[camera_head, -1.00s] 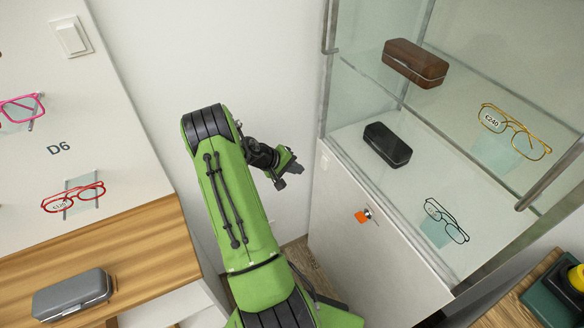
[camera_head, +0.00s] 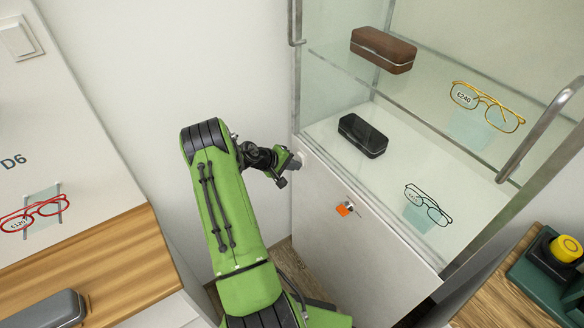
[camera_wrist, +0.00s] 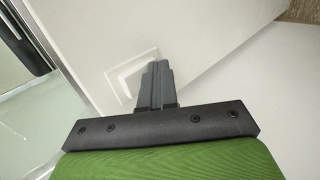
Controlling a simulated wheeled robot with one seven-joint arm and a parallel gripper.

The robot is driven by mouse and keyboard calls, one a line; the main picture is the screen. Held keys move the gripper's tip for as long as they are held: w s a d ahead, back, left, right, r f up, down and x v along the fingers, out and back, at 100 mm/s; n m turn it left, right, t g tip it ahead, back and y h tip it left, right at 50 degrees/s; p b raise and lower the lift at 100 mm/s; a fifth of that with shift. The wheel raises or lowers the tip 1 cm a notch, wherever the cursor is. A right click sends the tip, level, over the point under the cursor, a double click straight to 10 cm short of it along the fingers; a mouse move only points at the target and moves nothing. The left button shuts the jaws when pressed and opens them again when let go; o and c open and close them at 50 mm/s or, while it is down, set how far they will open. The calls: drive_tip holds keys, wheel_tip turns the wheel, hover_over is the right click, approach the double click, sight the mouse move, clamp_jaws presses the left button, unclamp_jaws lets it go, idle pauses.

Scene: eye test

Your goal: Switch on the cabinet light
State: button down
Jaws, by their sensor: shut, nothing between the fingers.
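The glass display cabinet (camera_head: 345,205) with a white lower body stands to the right of my arm. A white square switch plate (camera_wrist: 122,78) shows in the wrist view on the cabinet's white panel. My gripper (camera_head: 294,161) is shut and empty at the upper left edge of that white body. In the wrist view my shut fingertips (camera_wrist: 157,66) overlap the right part of the plate. I cannot tell whether they touch it. The rocker's position is not clear.
Another white switch (camera_head: 18,38) is on the display panel at left. A grey glasses case (camera_head: 45,311) lies on the wooden counter (camera_head: 110,265). An orange tag (camera_head: 344,210) hangs at the cabinet lock. A yellow button (camera_head: 566,248) is at far right.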

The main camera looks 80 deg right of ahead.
drive_tip(key=shift+s+f+g+h+b, duration=0.1)
drive_tip(key=shift+f+g+h+b, duration=0.25)
drive_tip(key=shift+b, duration=0.2)
drive_tip(key=shift+s+r, duration=0.1)
drive_tip(key=shift+s, duration=0.05)
drive_tip(key=shift+s+d+r+p, duration=0.1)
drive_tip(key=shift+d+r+p, duration=0.25)
drive_tip(key=shift+r+p, duration=0.35)
drive_tip(key=w+a+r+p, duration=0.1)
drive_tip(key=w+a+r, duration=0.2)
drive_tip(key=w+a, duration=0.6)
drive_tip(key=shift+a, duration=0.55)
drive_tip(key=shift+w, duration=0.1)
